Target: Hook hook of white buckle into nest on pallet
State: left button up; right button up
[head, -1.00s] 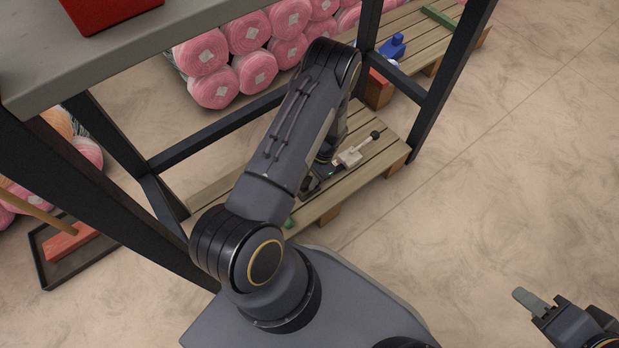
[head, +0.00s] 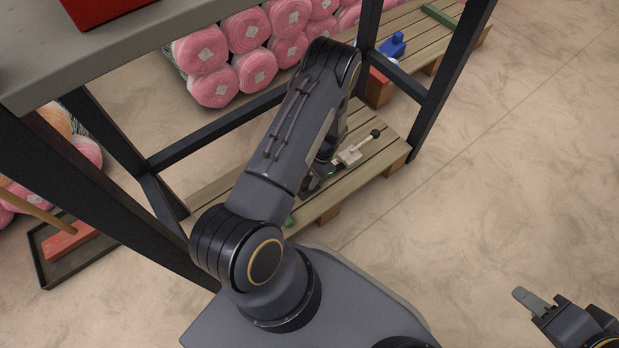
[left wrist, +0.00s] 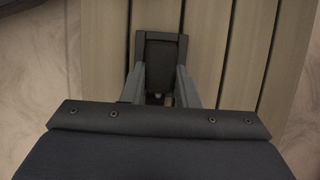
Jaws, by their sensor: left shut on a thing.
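The white buckle (head: 350,155) is low over the slatted pallet (head: 384,155) under the table frame. A thin pale rod with a black ball end (head: 375,133) lies beyond it, toward the upper right. My left gripper (head: 322,176), partly hidden by my own arm, is at the buckle's near end and shut.
Dark table legs and crossbars (head: 222,128) stand close around my left arm. A green piece (head: 289,221) shows at the pallet's near edge. Pink yarn balls (head: 250,70) are stacked behind. A second pallet (head: 425,55) holds a blue object (head: 392,46). The floor at right is clear.

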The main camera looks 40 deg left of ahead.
pick_arm(q)
jog(key=shift+f, duration=0.35)
jog(key=o, duration=1.1)
jog(key=shift+c, duration=0.2)
jog(key=p+v, duration=0.2)
jog(key=v, duration=0.5)
jog(key=shift+r, duration=0.35)
jog(key=shift+w, duration=0.15)
